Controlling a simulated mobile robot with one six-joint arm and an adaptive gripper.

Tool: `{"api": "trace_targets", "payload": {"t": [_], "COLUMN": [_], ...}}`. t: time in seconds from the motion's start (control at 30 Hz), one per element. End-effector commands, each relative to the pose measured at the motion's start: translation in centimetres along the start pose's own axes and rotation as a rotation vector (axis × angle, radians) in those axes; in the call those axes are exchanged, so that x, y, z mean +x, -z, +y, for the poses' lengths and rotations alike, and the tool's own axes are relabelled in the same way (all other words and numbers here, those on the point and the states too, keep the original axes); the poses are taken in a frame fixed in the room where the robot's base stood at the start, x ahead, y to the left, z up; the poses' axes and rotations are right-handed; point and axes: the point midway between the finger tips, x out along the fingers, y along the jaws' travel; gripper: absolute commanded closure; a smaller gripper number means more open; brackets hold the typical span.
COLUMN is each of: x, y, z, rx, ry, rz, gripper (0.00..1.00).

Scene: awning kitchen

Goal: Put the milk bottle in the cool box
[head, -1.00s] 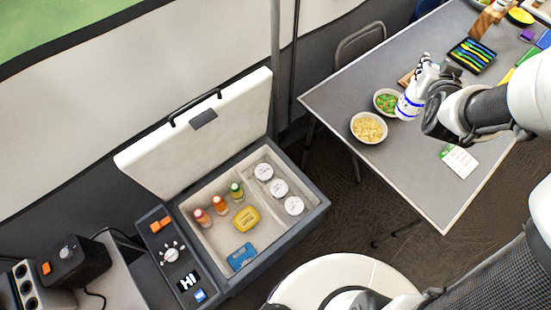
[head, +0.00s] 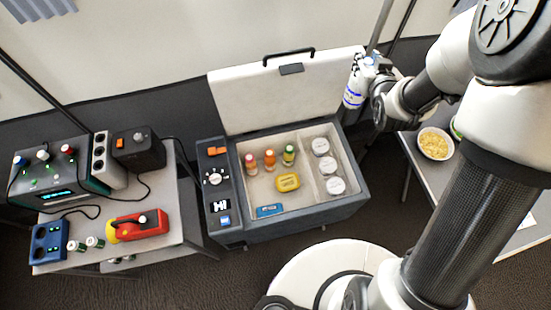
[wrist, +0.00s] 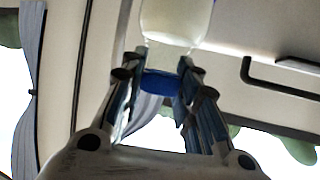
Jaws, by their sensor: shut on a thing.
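The milk bottle (head: 353,95) is white with a blue band. My gripper (head: 371,70) is shut on it and holds it in the air at the cool box's right back, beside the lid's right edge in the head view. The wrist view shows the pale bottle body (wrist: 177,22) beyond the fingers and a blue part (wrist: 160,83) between them. The cool box (head: 310,222) stands on the floor with its white lid (head: 250,98) open and upright. It has a wide left compartment and a narrow right one.
The wide compartment holds three small bottles (head: 270,160), a yellow container (head: 288,182) and a blue pack (head: 269,210), with bare floor between them. Three white-topped jars (head: 326,166) line the narrow compartment. A table with a pasta bowl (head: 435,143) is right; a device-laden table (head: 185,215) is left.

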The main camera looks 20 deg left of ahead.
Motion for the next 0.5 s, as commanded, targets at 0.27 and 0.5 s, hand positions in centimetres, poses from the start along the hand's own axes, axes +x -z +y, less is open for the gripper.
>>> {"api": "trace_targets", "payload": {"t": [0.27,0.5], "x": [3.2,3.3], "y": [-7.0,-14.5], "z": [-9.0,-17.4], "rx": [-0.096,-0.188], "ry": [0.237,0.454], "rz": [-0.008,-0.009], "gripper": [1.0,1.0]}}
